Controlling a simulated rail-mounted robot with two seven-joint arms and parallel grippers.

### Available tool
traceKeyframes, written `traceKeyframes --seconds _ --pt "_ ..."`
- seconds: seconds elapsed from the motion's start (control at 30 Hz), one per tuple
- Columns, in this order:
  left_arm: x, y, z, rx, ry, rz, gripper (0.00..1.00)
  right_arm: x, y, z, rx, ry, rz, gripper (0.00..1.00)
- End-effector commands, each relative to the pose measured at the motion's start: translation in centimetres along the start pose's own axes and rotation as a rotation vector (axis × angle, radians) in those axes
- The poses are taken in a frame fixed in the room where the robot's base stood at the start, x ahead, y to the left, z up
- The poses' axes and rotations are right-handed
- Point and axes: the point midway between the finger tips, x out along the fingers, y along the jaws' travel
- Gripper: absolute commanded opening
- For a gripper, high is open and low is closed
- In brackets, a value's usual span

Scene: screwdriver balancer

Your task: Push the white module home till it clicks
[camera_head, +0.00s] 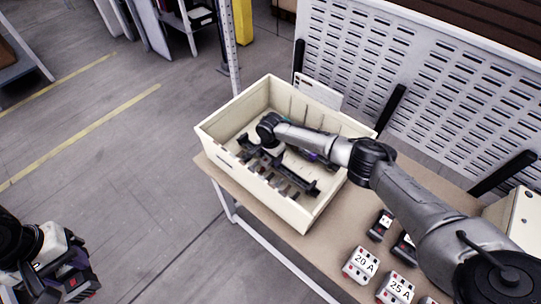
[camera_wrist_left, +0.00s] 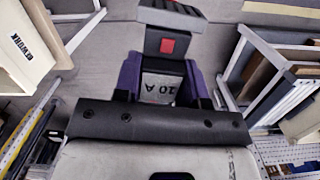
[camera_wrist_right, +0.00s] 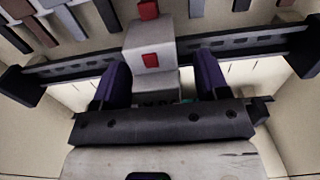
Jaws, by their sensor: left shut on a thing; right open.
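The white module (camera_wrist_right: 152,45) with red squares sits at the black rail (camera_wrist_right: 250,44) in the right wrist view. Whether it is fully seated cannot be told. My right gripper (camera_wrist_right: 162,82) is open, its purple fingers on either side of the module. In the head view, my right arm reaches into the cream crate (camera_head: 250,182), where the rail (camera_head: 300,183) lies, and the white module cannot be made out. My left gripper (camera_wrist_left: 162,80) is shut on a dark module (camera_wrist_left: 168,44) with a red square and a grey face marked 10 A, held away from the crate at lower left.
The crate stands on a brown table (camera_head: 345,222). White modules marked 20 A (camera_head: 361,265) and 25 A (camera_head: 397,288) and dark modules (camera_head: 381,224) lie at its right. A perforated panel (camera_head: 440,85) rises behind.

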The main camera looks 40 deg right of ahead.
Motion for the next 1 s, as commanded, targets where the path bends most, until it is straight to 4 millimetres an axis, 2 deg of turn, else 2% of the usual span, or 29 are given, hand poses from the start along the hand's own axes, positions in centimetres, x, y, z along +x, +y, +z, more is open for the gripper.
traceKeyframes --seconds 0.2,0.33,0.8,1.0 --pt "-0.1 0.0 0.0 0.0 0.001 0.0 0.0 0.0 0.0 0.0 0.0 0.0 0.001 0.68" --pt "-0.4 0.0 0.0 0.0 0.001 0.0 0.0 -0.9 0.0 -0.1 0.001 0.0 0.0 0.68" --pt "-2.0 0.0 0.2 0.0 0.0 0.0 0.0 -9.0 0.0 0.0 0.0 0.0 -0.001 0.68" --pt "-2.3 0.0 0.3 0.0 0.001 0.0 0.0 -11.2 0.0 0.0 -0.001 0.0 -0.001 0.68"
